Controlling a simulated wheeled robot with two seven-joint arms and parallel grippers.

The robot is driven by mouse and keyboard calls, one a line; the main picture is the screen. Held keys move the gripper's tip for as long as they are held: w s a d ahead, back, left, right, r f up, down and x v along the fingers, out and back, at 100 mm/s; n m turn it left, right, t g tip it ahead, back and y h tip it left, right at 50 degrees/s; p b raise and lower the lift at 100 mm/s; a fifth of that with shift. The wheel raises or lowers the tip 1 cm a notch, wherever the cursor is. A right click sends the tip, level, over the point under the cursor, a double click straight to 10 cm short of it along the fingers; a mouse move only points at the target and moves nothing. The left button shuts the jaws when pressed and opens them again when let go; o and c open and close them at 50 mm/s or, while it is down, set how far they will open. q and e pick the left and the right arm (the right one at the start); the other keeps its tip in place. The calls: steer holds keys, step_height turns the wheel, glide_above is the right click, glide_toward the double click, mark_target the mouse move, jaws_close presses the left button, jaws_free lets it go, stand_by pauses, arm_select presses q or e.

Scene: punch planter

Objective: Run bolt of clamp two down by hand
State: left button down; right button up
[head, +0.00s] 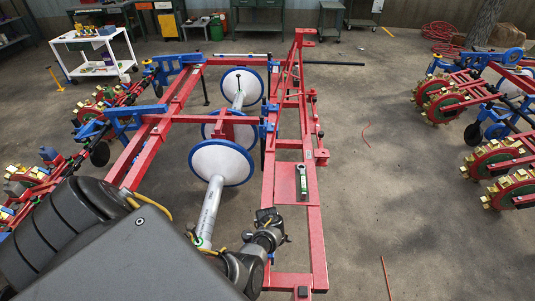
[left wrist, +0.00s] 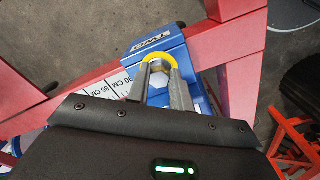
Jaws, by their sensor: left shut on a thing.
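Clamp two (left wrist: 152,46) is a blue block marked "TWO", set against a red beam in the left wrist view. A yellow ring (left wrist: 158,55) sits on its near edge. My left gripper (left wrist: 158,73) has its two grey fingers on either side of the clamp's bolt, right at the ring, and is shut on it. The fingers hide most of the bolt, and how far it is screwed in cannot be told. In the head view my left arm reaches in from the lower left to the red frame (head: 312,232). Its fingertips cannot be made out there. My right gripper is not in view.
A scale strip marked in cm (left wrist: 115,88) lies along the beam beside the clamp.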

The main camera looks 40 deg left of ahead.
arm_select(q)
steer(key=shift+s+m+p, duration=0.1)
steer(key=shift+m+p, duration=0.45)
steer(key=shift+m, duration=1.15)
steer(key=c, duration=1.2)
jaws_free()
steer(key=shift+c, duration=0.2)
step_height(320, 180, up, 11)
steer(key=p, duration=0.3)
steer(key=shift+f, duration=0.1)
